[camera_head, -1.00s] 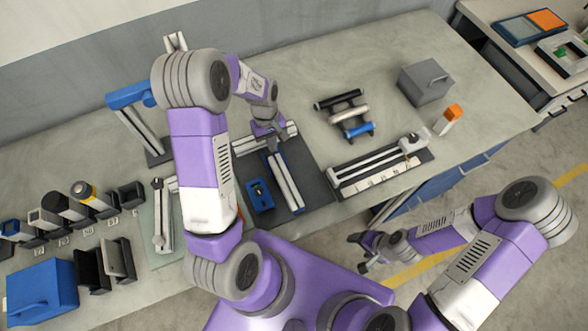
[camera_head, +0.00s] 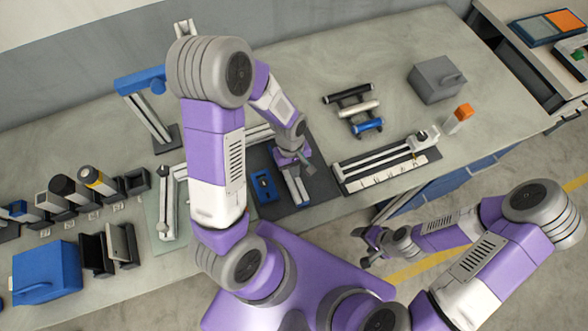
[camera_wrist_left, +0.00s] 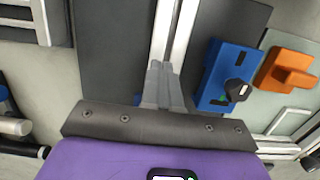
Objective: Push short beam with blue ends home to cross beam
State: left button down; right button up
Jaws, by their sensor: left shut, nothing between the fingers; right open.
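The short beam (camera_head: 298,188) is a pale grooved bar on the dark mat, partly hidden under my left gripper; it also shows in the left wrist view (camera_wrist_left: 177,38). I cannot make out its blue ends clearly. The cross beam (camera_head: 262,133) lies behind it, partly hidden by my left arm. I cannot tell whether the two beams touch. My left gripper (camera_head: 308,169) is shut and empty, over the short beam; its fingers (camera_wrist_left: 162,75) line up with the beam in the wrist view. My right gripper (camera_head: 364,248) is open and empty, off the table's front edge.
A blue block with a black knob (camera_head: 263,187) sits close left of the short beam. An orange piece (camera_wrist_left: 288,67) shows beyond it in the wrist view. A long slide fixture (camera_head: 388,166) lies to the right. Rollers (camera_head: 356,107) stand behind it.

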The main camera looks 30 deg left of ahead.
pick_arm(q)
jog(key=shift+s+f, duration=0.2)
jog(key=shift+f, duration=0.15)
